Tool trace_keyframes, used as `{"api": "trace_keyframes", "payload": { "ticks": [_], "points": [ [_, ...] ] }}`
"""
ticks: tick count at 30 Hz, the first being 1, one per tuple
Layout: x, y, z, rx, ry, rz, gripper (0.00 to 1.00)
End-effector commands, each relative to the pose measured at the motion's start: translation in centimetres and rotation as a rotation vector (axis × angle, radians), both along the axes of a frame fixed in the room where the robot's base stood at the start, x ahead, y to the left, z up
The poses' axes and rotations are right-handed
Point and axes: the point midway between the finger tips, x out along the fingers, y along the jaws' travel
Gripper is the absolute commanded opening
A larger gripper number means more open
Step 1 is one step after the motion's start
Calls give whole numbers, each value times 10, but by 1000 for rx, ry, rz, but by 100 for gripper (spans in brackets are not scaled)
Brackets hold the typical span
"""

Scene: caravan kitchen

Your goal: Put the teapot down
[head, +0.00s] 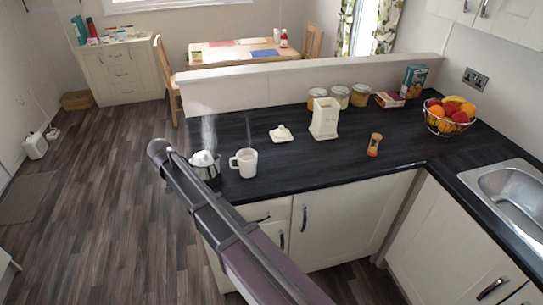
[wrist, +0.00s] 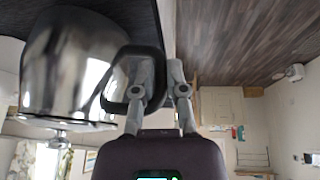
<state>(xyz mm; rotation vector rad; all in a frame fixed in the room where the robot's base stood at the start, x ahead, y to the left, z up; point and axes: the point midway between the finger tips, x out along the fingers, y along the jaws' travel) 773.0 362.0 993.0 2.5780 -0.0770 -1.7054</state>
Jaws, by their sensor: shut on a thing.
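The shiny metal teapot (head: 204,165) is at the left end of the dark counter, next to a white mug (head: 244,162). My arm hides part of it in the head view. In the wrist view the teapot (wrist: 70,65) appears upside down, with its base toward the dark worktop (wrist: 120,12). My gripper (wrist: 160,65) is shut on its black handle (wrist: 122,90). I cannot tell for sure whether the base touches the worktop.
A low wall (head: 300,83) runs behind. The counter's front middle is clear.

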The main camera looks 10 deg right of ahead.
Motion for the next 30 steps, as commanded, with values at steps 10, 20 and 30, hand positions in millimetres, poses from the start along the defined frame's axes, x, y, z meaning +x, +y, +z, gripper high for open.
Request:
{"api": "trace_keyframes", "payload": {
  "ticks": [10,20,30],
  "points": [
    [27,-15,27,-1,-2,21,0],
    [66,-40,62,-2,-1,57,0],
    [92,-91,89,-4,-3,99,0]
  ]
}}
